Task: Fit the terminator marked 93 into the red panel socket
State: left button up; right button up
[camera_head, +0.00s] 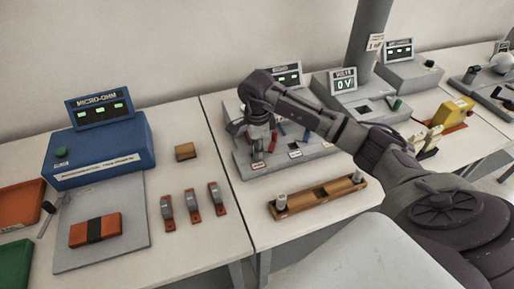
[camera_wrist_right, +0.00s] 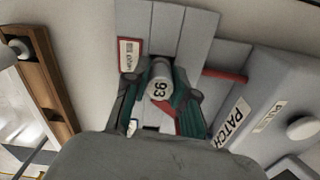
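The terminator marked 93 (camera_wrist_right: 160,88) is a pale grey cylinder between the fingertips of my right gripper (camera_wrist_right: 160,100) in the right wrist view. The fingers appear closed on its sides. In the head view my right gripper (camera_head: 259,138) points down over the left part of the grey sloped panel (camera_head: 322,150). A red-bordered label (camera_wrist_right: 130,54) lies beside the terminator in the wrist view; it also shows in the head view (camera_head: 258,165). The socket mouth is hidden by the gripper and terminator, so I cannot tell whether the terminator is in it. My left gripper is out of view.
A wooden rack (camera_head: 318,198) with pale cylinders at its ends lies in front of the panel. Red and blue pieces (camera_head: 306,135) stand on the panel near my gripper. A grey volts meter (camera_head: 345,86) stands behind. A blue micro-ohm unit (camera_head: 97,150) sits at left.

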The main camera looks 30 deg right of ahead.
jog(key=o, duration=0.3)
jog(key=shift+o, duration=0.2)
jog(key=shift+r, duration=0.3)
jog(key=shift+w+r, duration=0.1)
jog(key=shift+r, duration=0.3)
notch_tip(320, 180, up, 11)
jog(key=b, duration=0.2)
jog(key=shift+b, duration=0.4)
jog(key=shift+f, duration=0.1)
